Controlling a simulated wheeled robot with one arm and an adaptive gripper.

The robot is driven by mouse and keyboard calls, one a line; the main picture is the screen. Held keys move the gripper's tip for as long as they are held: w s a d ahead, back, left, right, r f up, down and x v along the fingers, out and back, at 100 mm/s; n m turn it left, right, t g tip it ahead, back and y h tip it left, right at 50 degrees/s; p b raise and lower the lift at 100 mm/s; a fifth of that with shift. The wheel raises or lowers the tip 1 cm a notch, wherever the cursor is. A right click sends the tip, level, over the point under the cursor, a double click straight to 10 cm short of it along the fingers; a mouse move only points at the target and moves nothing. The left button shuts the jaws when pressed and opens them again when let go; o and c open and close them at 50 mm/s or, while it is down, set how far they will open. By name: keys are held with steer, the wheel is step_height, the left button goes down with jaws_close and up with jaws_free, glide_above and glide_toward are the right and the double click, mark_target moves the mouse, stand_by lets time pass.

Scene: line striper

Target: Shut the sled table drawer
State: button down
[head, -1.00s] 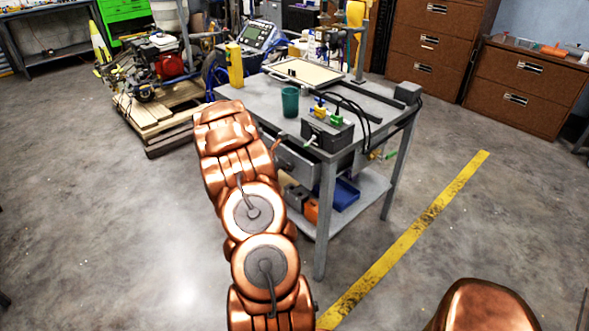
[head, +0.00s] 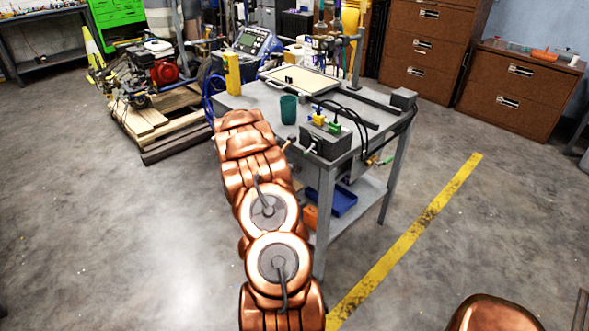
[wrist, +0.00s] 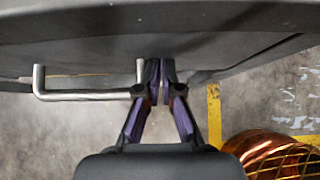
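The sled table (head: 262,97) is a grey metal work table with a lower shelf. Its drawer is hidden behind my arm in the head view. The wrist view shows the dark grey drawer front (wrist: 100,58) up close, with a silver bar handle (wrist: 85,96) on its left part. My gripper (wrist: 161,62) has its purple-padded fingers together, with nothing visible between them. The fingertips are at the drawer front, just right of the handle's right post. Whether they touch it, and how far out the drawer is, I cannot tell. The gripper is hidden in the head view.
On the tabletop are a green cup (head: 288,109), a grey box with connectors (head: 327,138), a yellow bottle (head: 232,73) and a framed board (head: 305,78). A blue bin (head: 343,199) sits on the lower shelf. Floor is clear around a yellow line (head: 410,238).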

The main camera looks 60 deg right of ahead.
steer(key=a+f+b+v, duration=0.1)
steer(key=f+b+v, duration=0.1)
steer(key=v, duration=1.1)
steer(key=shift+w+a, duration=0.35)
steer(key=shift+w, duration=0.05)
steer(key=s+a+r+m+y+p, duration=0.2)
steer(key=a+r+m, duration=0.2)
steer(key=a+r, duration=0.65)
steer(key=s+a+r+m+y+p, duration=0.1)
steer(key=a+r+m+p, duration=0.3)
steer(key=a, duration=1.2)
steer(key=s+a+r+m+y+p, duration=0.1)
steer(key=s+a+r+m+y, duration=0.1)
steer(key=s+a, duration=0.3)
steer(key=s+a+r+m+t+y+p, duration=0.1)
steer(key=s+a, duration=0.5)
steer(key=a, duration=0.7)
steer(key=s+a+r+m+y+p, duration=0.1)
steer(key=s+a, duration=0.4)
steer(key=a, duration=0.5)
step_height(320, 180, up, 2)
steer(key=shift+s+r+m+y, duration=0.1)
steer(key=shift+s+m+y, duration=0.1)
steer(key=shift+m+y, duration=0.75)
